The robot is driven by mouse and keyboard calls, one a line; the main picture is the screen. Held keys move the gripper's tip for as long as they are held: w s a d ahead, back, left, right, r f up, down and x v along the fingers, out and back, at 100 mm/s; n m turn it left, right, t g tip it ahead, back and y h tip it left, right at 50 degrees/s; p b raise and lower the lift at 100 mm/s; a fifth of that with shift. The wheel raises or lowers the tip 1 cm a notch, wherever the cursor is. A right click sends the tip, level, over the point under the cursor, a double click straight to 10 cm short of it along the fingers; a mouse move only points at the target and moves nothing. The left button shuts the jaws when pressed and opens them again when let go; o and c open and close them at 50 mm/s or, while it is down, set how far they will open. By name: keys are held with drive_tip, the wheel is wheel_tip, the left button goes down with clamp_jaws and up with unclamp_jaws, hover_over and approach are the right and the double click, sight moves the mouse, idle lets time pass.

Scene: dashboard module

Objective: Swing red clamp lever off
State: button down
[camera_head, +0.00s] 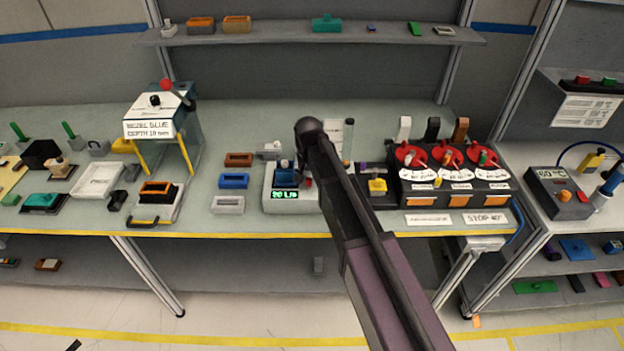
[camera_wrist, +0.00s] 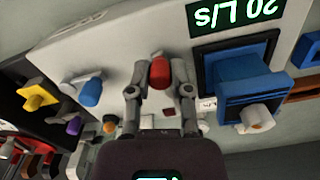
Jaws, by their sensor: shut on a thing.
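The red clamp lever (camera_wrist: 159,71) shows in the wrist view as a red rounded tip between the two fingers of my gripper (camera_wrist: 159,88). The fingers are shut on it, one on each side. It stands beside a blue block (camera_wrist: 245,82) seated in a dark frame on the light grey test station. In the head view a small red spot of the lever (camera_head: 308,182) shows at the right of the station (camera_head: 283,208), below my arm's end. My arm hides much of that area, and the lever's base is hidden.
A green display (camera_head: 284,195) on the station's front reads about 20 L/s. A yellow-topped part (camera_head: 377,186) and a black unit with red dials (camera_head: 450,185) stand to the right. Blue (camera_head: 234,181) and brown (camera_head: 238,159) trays lie to the left.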

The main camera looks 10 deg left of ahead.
drive_tip(key=shift+s+a+m, duration=0.1)
drive_tip(key=shift+a+m, duration=0.1)
drive_tip(key=shift+m, duration=0.3)
drive_tip(key=c, duration=0.5)
unclamp_jaws()
drive_tip(key=shift+c, duration=0.2)
drive_tip(key=shift+d+n, duration=0.1)
drive_tip(key=shift+n, duration=0.2)
